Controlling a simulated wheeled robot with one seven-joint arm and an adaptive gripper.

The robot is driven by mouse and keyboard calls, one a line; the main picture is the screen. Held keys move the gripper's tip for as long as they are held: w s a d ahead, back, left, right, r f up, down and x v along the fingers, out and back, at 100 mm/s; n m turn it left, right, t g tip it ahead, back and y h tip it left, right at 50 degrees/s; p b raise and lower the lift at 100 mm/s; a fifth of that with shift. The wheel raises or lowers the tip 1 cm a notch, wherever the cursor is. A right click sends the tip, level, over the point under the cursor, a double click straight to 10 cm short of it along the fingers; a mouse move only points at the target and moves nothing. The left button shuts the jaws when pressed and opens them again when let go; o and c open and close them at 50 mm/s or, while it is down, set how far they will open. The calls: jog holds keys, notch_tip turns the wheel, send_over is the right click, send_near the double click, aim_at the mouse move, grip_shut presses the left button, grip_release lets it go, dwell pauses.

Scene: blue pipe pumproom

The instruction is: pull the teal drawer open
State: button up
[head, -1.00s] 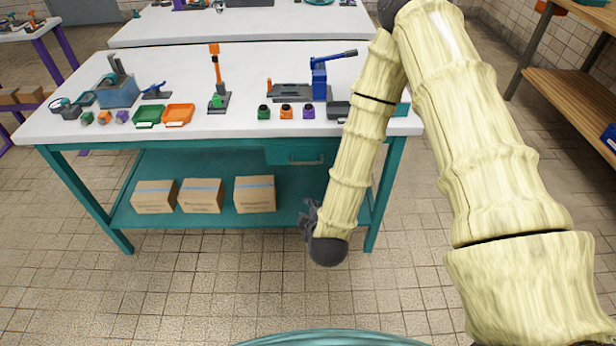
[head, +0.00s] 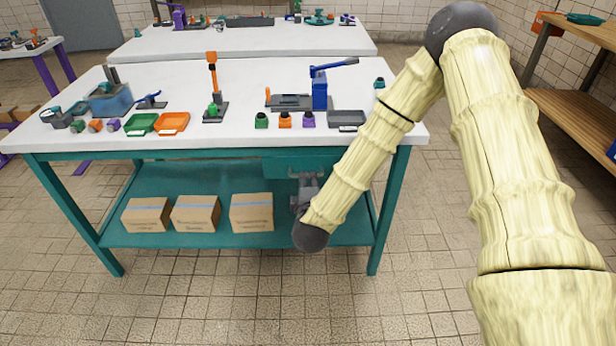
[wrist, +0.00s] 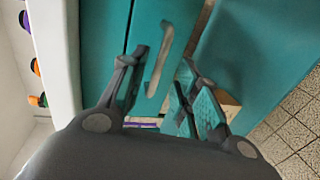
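The teal drawer (head: 278,168) hangs under the right part of the white-topped bench and looks shut. In the wrist view its teal front (wrist: 155,20) fills the upper middle, with a pale bar handle (wrist: 160,62) on it. My gripper (head: 306,178) is just in front of the drawer in the head view and hides the handle there. In the wrist view my gripper (wrist: 160,78) is open, one finger on each side of the handle's line. The handle lies between or just beyond the fingertips; I cannot tell whether they touch it.
Several cardboard boxes (head: 252,212) stand on the lower teal shelf (head: 180,240), left of my gripper. The bench top (head: 260,75) carries trays, small coloured parts and a blue lever press (head: 320,92). A teal bench leg (head: 390,210) stands right of my forearm. The tiled floor in front is clear.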

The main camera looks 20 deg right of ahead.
aim_at(308, 176)
jog(key=shift+x, duration=2.65)
grip_shut()
